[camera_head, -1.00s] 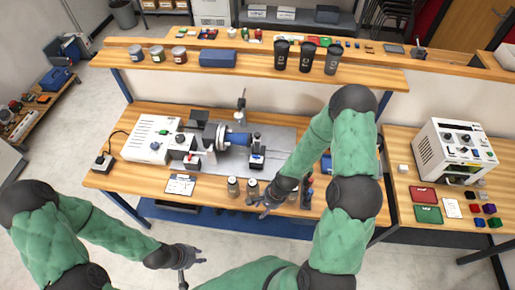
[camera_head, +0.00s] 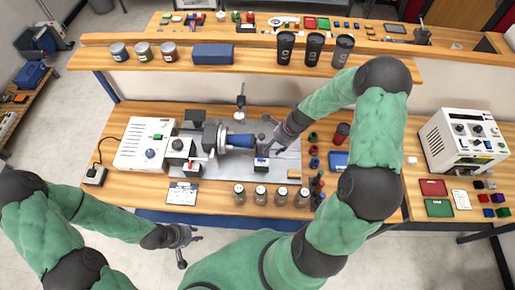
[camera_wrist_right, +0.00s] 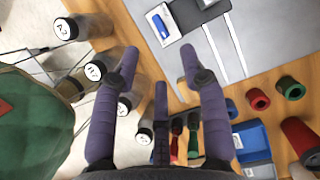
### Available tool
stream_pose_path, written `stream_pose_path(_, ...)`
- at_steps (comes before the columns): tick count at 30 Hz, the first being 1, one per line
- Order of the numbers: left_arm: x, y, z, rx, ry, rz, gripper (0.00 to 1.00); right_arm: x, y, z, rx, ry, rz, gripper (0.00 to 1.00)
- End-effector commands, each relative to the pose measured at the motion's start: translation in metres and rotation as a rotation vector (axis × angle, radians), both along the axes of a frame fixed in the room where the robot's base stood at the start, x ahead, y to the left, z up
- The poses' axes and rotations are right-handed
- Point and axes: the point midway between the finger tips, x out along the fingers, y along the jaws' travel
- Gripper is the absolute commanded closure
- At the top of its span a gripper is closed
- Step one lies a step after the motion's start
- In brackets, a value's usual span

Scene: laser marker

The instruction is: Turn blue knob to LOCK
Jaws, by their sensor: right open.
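A blue knob-like piece (camera_wrist_right: 161,25) lies on a small white block at the top of the right wrist view. In the head view, a block with a blue mark (camera_head: 261,162) sits on the grey plate (camera_head: 285,170). I cannot read a LOCK mark. My right gripper (camera_head: 270,136) is over the plate, just above the block in the picture. It also shows in the right wrist view (camera_wrist_right: 160,58), its fingers apart and empty. My left gripper (camera_head: 182,240) hangs in front of the bench; its opening is unclear.
Several lidded jars (camera_head: 260,197) stand along the bench's front edge. A blue cylinder (camera_head: 240,140) lies across the machine. Red and green rings (camera_wrist_right: 258,99) and a blue tray (camera_head: 338,160) are to the right. A shelf with cups (camera_head: 314,50) crosses behind.

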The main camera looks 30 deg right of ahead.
Motion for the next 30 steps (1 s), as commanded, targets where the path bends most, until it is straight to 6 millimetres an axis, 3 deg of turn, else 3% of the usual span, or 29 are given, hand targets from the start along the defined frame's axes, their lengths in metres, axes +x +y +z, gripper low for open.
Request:
stream_pose_path(5,-0.002,0.0,-0.001,-0.001,0.004,-0.001,0.7,0.002,0.005,-0.015,0.002,0.003,-0.001,0.56)
stream_pose_path(18,-0.001,0.0,-0.009,0.0,0.002,-0.001,0.7,0.017,0.029,-0.083,0.001,0.002,0.001,0.56)
stream_pose_path(30,-0.001,0.0,-0.011,0.0,0.002,-0.001,0.7,0.021,0.035,-0.099,-0.001,-0.001,0.001,0.56)
